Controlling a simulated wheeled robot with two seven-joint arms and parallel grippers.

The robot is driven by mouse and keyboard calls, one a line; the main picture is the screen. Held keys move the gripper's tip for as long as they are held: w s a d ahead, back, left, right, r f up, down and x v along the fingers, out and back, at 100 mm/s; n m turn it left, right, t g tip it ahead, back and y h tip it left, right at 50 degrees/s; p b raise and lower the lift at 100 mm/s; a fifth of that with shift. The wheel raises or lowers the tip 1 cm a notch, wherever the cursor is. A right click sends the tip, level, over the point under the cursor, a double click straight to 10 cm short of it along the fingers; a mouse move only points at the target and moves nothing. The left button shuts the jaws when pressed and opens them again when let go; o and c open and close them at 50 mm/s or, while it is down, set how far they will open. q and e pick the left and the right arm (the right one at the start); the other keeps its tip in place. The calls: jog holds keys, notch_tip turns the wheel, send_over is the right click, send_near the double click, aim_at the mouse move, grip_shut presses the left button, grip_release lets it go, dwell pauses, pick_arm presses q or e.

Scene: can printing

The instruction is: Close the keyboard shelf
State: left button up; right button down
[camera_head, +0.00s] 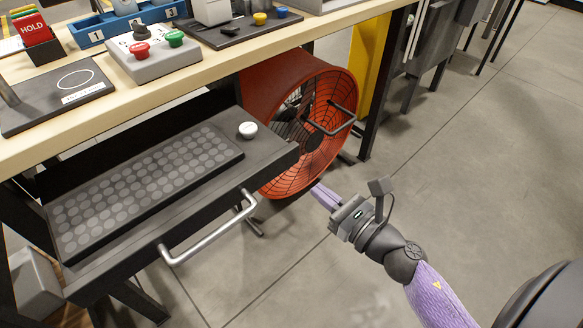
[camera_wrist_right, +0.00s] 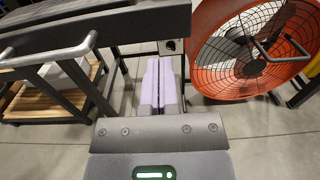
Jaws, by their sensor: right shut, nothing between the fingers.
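The keyboard shelf (camera_head: 268,152) is a dark tray that stands pulled out from under the wooden workbench in the head view. A grey keyboard (camera_head: 145,190) and a small white round knob (camera_head: 248,129) sit on it. A silver bar handle (camera_head: 210,236) is fixed to its front edge. In the right wrist view the shelf (camera_wrist_right: 120,27) crosses the upper left, with the handle (camera_wrist_right: 50,55) below it. My right gripper (camera_head: 325,196) is shut and empty, to the right of the handle and apart from it. Its purple fingers also show in the wrist view (camera_wrist_right: 159,82). My left gripper is not in view.
A red drum fan (camera_head: 262,85) stands on the floor behind the right end of the shelf, close beyond my right gripper. The workbench top (camera_head: 215,72) carries a button box (camera_head: 150,55) and blue bins (camera_head: 120,22). The floor to the right is clear.

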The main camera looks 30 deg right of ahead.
aim_at(284, 163)
jog(key=x, duration=0.7)
jog(key=shift+w+a, duration=0.1)
jog(key=shift+w, duration=0.25)
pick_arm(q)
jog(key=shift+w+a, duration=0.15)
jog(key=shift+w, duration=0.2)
pick_arm(e)
jog(key=shift+w, duration=0.15)
